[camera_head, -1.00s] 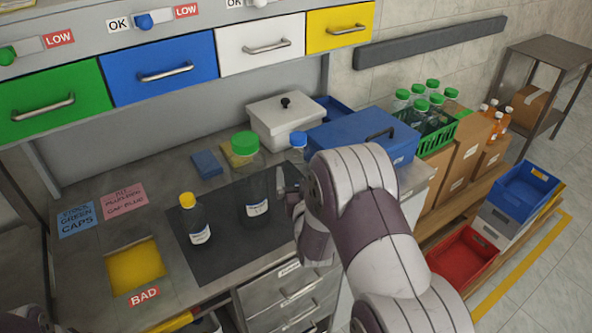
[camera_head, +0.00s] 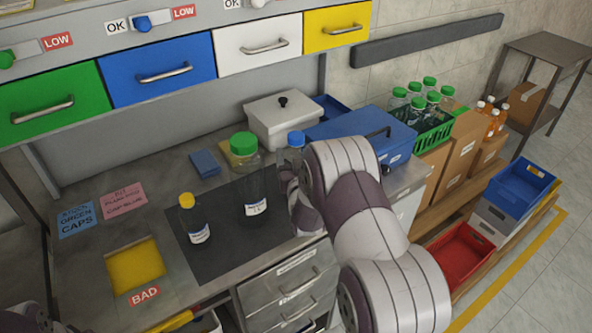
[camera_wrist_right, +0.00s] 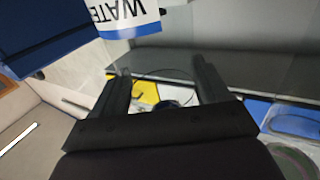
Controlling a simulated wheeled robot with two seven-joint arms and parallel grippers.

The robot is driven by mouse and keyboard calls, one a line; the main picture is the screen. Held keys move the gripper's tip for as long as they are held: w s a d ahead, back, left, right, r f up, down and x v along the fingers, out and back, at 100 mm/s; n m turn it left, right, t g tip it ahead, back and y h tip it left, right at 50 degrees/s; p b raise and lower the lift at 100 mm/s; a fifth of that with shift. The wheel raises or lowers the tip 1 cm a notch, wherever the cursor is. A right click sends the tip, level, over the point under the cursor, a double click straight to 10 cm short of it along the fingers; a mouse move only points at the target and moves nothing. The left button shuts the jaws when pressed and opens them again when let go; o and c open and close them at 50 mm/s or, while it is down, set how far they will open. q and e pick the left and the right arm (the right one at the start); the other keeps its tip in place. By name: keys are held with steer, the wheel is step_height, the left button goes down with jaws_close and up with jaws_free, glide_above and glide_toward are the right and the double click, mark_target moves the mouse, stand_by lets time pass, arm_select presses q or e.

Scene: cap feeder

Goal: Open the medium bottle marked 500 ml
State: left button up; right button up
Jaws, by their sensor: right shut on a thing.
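The blue-capped clear bottle (camera_head: 296,140) stands upright on the bench just behind my right wrist. Its lower part is hidden by my arm, and no size mark on it can be read. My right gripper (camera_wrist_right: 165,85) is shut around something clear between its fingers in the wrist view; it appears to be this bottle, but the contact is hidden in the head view. A larger green-capped bottle (camera_head: 256,191) marked 1L stands close on its left. A smaller yellow-capped bottle (camera_head: 195,222) stands on the dark mat. My left gripper is out of frame.
A white lidded box (camera_head: 285,122) and a blue case (camera_head: 345,135) stand behind. A yellow recess (camera_head: 135,266) beside the BAD label lies at left. A crate of green-capped bottles (camera_head: 432,137) stands right. The mat's front (camera_head: 215,268) is clear.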

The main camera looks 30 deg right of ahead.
mark_target(296, 135)
step_height(296, 135, up, 10)
steer(key=o, duration=0.6)
steer(key=c, duration=0.8)
